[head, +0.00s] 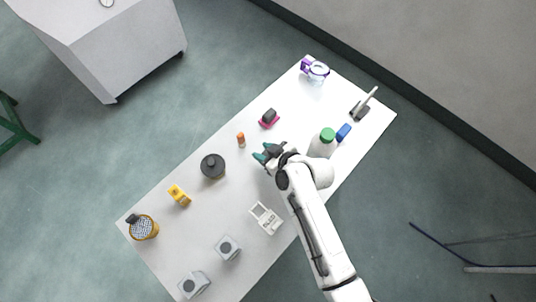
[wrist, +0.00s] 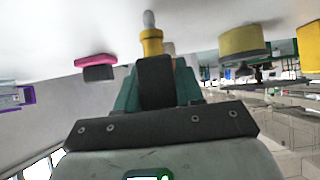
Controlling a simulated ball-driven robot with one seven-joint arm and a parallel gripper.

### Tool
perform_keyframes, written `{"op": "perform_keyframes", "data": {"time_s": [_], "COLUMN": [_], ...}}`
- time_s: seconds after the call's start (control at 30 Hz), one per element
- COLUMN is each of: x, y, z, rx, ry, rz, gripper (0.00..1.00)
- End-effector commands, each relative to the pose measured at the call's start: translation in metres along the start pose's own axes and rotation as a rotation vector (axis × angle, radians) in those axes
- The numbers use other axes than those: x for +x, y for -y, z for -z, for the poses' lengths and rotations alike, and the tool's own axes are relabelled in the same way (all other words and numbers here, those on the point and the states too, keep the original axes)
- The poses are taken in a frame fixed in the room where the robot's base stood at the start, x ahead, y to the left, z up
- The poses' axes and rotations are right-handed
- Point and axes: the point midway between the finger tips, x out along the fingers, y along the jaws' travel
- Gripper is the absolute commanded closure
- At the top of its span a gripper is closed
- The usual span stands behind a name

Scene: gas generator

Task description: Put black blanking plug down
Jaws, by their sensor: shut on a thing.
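My gripper (head: 268,154) is over the middle of the white table (head: 180,235), with its teal fingers shut. In the wrist view, the fingers (wrist: 157,90) close on a black piece (wrist: 156,84), which looks like the black blanking plug. A yellow band and a grey tip (wrist: 150,20) show beyond the black piece; I cannot tell whether they belong to it. The plug cannot be made out in the head view. Its gap to the tabletop cannot be judged.
An orange item (head: 241,139), a dark round canister (head: 212,166) and a pink-based black item (head: 268,118) stand near my gripper. A green-capped bottle (head: 326,140) stands to the right. A white device (head: 266,218) lies below. Bare table shows between them.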

Motion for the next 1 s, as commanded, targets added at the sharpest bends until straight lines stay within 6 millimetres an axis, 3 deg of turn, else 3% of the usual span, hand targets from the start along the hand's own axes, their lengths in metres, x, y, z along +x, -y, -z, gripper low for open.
{"op": "perform_keyframes", "data": {"time_s": [0.3,0.77,0.87,1.0], "x": [0.000,-0.008,-0.017,-0.047], "y": [0.000,0.000,0.000,0.013], "z": [0.000,0.012,0.024,0.034], "rx": [0.000,-0.003,-0.003,0.000], "ry": [-0.001,-0.003,-0.005,-0.004], "rz": [-0.001,-0.001,-0.001,-0.001], "gripper": [1.00,1.00,1.00,1.00]}}
